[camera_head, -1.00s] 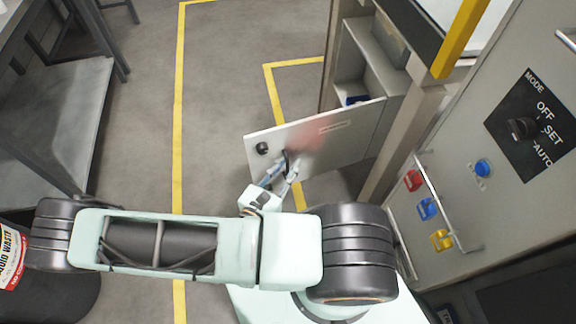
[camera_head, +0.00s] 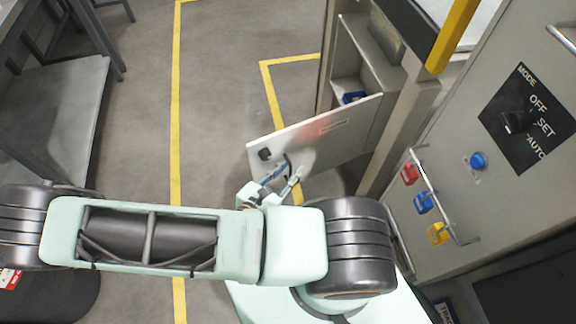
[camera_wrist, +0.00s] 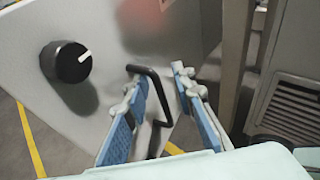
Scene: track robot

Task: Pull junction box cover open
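The junction box cover (camera_head: 315,140) stands swung out from the open box (camera_head: 368,62) in the head view, with its outer face toward my arm. It carries a round black knob (camera_wrist: 66,62) and a black bent-bar handle (camera_wrist: 152,85), both clear in the wrist view. My gripper (camera_wrist: 160,78) is at the handle, with its blue fingers apart on either side of the bar. The bar lies close to the left finger; whether they touch I cannot tell. The gripper also shows in the head view (camera_head: 288,170).
A grey table (camera_head: 60,110) stands at the left. The floor (camera_head: 215,90) between them is clear and marked with yellow lines.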

